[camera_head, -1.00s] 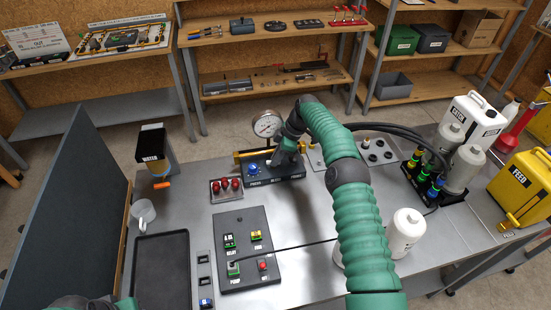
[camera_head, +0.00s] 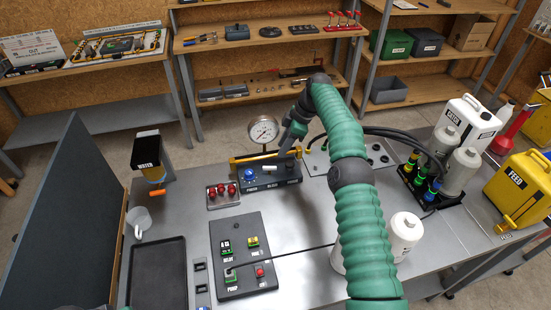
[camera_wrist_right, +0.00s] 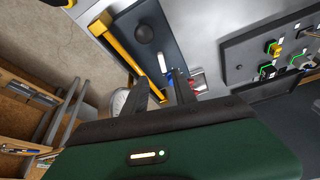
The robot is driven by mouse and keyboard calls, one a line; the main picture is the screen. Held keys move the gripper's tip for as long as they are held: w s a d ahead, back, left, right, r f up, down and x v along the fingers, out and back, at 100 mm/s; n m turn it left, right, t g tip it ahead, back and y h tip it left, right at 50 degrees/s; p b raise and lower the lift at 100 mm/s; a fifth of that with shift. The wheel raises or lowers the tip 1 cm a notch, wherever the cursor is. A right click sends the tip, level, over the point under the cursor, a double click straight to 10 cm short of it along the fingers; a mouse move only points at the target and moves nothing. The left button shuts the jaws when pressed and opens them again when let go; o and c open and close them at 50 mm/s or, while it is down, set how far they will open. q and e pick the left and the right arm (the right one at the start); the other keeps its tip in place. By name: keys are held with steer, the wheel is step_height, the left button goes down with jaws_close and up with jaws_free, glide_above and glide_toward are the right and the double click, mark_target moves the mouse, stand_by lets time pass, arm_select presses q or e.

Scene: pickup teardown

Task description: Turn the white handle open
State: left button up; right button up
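The white handle (camera_head: 269,168) is a short bar on top of the dark block (camera_head: 285,182) labelled PRIME and BLEED. It lies roughly sideways, right of the blue knob (camera_head: 249,174). In the right wrist view, the white handle (camera_wrist_right: 162,63) shows just beyond the fingers. My right gripper (camera_head: 291,148) is above the right rear of the block, apart from the handle. In the wrist view, the fingers of my right gripper (camera_wrist_right: 166,91) stand apart with nothing between them. My left gripper is out of view.
A yellow bar (camera_head: 262,155) and a round gauge (camera_head: 263,129) stand behind the block. Red-topped parts (camera_head: 222,190) and a button panel (camera_head: 244,256) are on the left and in front. Black hoses and bottles stand to the right.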

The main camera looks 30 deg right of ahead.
steer(key=p+v, duration=0.4)
steer(key=v, duration=0.3)
steer(key=shift+d+r+p, duration=0.15)
steer(key=shift+r+p, duration=0.05)
steer(key=shift+p, duration=0.15)
steer(key=shift+o, duration=0.5)
